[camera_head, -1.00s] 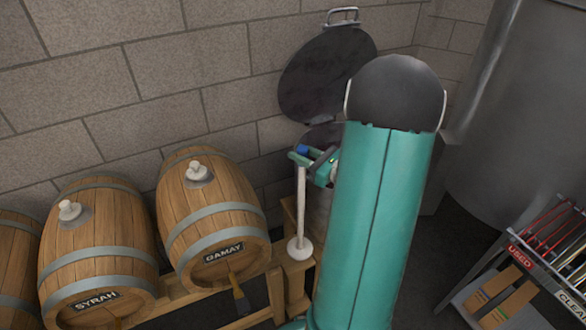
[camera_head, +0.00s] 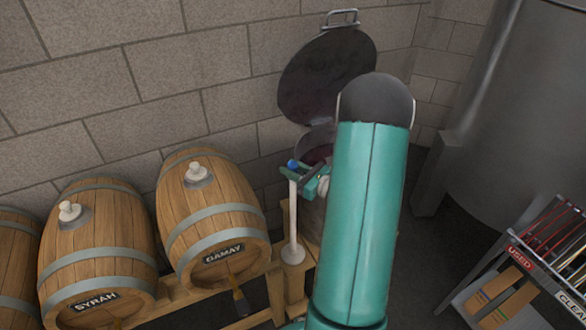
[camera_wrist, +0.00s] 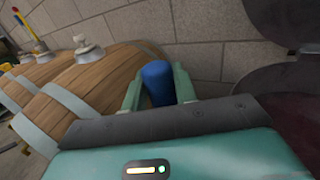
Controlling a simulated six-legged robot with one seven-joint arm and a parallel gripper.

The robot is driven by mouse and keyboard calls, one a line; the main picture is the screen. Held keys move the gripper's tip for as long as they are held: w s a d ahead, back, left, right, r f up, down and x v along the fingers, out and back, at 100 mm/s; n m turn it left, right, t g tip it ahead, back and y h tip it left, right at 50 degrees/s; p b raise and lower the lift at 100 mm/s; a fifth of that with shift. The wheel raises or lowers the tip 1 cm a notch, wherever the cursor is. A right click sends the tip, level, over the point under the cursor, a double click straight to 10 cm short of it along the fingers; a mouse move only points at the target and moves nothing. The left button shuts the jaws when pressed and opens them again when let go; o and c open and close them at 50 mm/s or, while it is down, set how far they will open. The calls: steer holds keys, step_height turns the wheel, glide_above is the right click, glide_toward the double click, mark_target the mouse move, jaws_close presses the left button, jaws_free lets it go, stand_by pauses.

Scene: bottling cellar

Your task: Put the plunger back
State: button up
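The plunger has a white rod (camera_head: 293,215), a round white disc (camera_head: 293,254) at its foot and a blue grip (camera_head: 292,163) at the top. It hangs about upright, disc down, between the Gamay barrel and my arm. My gripper (camera_head: 305,178) is shut on the blue grip, which also shows between my two green fingers in the wrist view (camera_wrist: 157,82). The disc is in front of the wooden stand (camera_head: 300,270); I cannot tell whether it touches. Behind my arm is an open vat (camera_head: 312,146) with dark red inside, partly hidden.
The vat's round lid (camera_head: 325,75) is raised against the wall. The Gamay barrel (camera_head: 213,220) and Syrah barrel (camera_head: 97,250) lie to the left with white bungs. A rack labelled used (camera_head: 519,258) and clean is at lower right. A large grey tank (camera_head: 500,120) stands behind it.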

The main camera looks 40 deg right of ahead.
steer(key=o, duration=0.4)
steer(key=shift+o, duration=0.2)
steer(key=s+d, duration=0.2)
steer(key=s, duration=1)
steer(key=w+a+r+n+g+y, duration=0.2)
steer(key=a+r+n+g+y, duration=0.2)
steer(key=a+n+g, duration=0.55)
steer(key=w+a+r+n+g+y, duration=0.1)
steer(key=a+r+n+g+y, duration=0.3)
steer(key=a, duration=1)
steer(key=s+a+r+n+h, duration=0.4)
steer(key=r+n+h, duration=0.1)
steer(key=n, duration=0.5)
steer(key=s+a+r+n+t+h, duration=0.1)
steer(key=s+a+r+n+h, duration=0.2)
steer(key=n, duration=0.7)
step_height(320, 180, up, 2)
steer(key=a+h, duration=0.2)
steer(key=h, duration=0.1)
steer(key=shift+s+a, duration=0.3)
steer(key=shift+s, duration=0.05)
steer(key=shift+t, duration=0.25)
